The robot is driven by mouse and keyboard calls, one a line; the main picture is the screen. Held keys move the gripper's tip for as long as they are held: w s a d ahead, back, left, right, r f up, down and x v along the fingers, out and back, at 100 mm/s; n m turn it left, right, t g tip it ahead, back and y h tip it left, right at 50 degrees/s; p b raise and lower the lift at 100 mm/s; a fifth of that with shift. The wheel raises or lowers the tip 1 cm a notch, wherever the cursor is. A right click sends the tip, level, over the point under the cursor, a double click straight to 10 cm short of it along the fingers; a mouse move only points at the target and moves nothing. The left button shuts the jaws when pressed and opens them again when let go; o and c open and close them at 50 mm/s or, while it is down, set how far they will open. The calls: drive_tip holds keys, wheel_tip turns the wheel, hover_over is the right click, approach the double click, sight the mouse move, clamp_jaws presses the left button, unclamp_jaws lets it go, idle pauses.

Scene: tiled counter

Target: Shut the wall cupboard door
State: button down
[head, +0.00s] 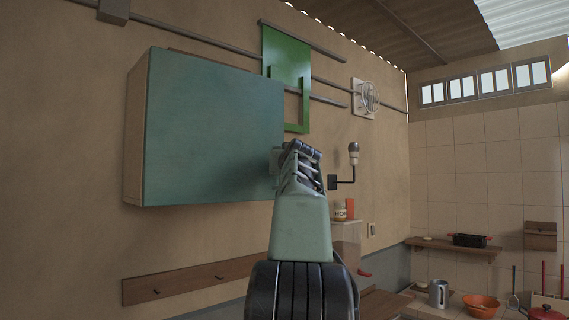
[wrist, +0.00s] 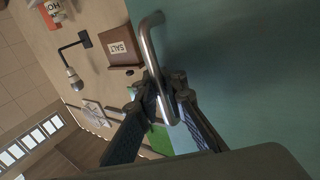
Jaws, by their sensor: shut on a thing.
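The wall cupboard (head: 133,140) hangs on the wall at the left of the head view, with its teal door (head: 210,130) facing me. I cannot tell how wide any gap is between door and cupboard body. My gripper (head: 299,158) is at the door's right edge. In the wrist view, the door (wrist: 250,70) fills the right side and carries a bent metal handle (wrist: 152,45). My gripper (wrist: 168,100) is shut on this handle, with a finger on either side of the bar. In the head view my gripper hides most of the handle.
A green panel (head: 285,60) hangs on wall rails behind the cupboard's right side. A wall lamp (head: 353,155) stands out to the right of my gripper. A peg board (head: 190,281) is below the cupboard.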

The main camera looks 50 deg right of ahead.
drive_tip(key=shift+w+d, duration=0.1)
drive_tip(key=shift+w, duration=0.4)
drive_tip(key=c, duration=2.3)
unclamp_jaws()
drive_tip(key=shift+c, duration=0.2)
drive_tip(key=shift+s+a, duration=0.45)
drive_tip(key=shift+s, duration=0.05)
drive_tip(key=v, duration=1)
drive_tip(key=shift+s+a, duration=0.25)
drive_tip(key=shift+a, duration=0.05)
drive_tip(key=shift+w, duration=0.1)
